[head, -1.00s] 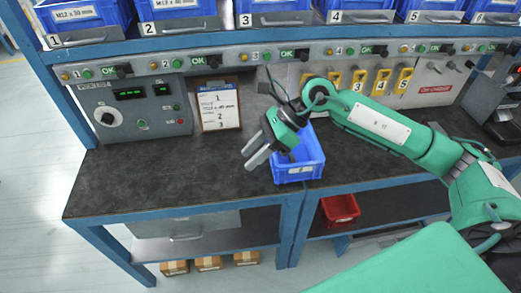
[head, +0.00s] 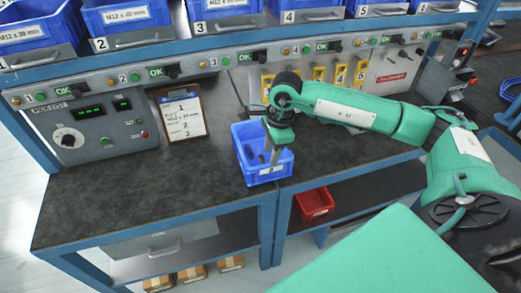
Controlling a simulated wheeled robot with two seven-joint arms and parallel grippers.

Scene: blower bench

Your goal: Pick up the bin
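A blue open-topped bin (head: 246,165) stands upright on the dark worktop near its front edge, with a small white label on its near side. My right gripper (head: 268,154) points down over the bin, and its fingertips appear to be at or inside the bin's opening. The fingers are small and dark against the bin's inside, so whether they are apart or gripping a wall cannot be told. The gripper hides part of the bin's right and far walls. My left gripper is not in view.
A clipboard (head: 182,116) leans by the control panel (head: 95,130) at the left. A shelf of larger numbered blue bins (head: 126,17) runs above. A red bin (head: 314,203) sits on the lower shelf. The worktop left of the bin (head: 130,196) is clear.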

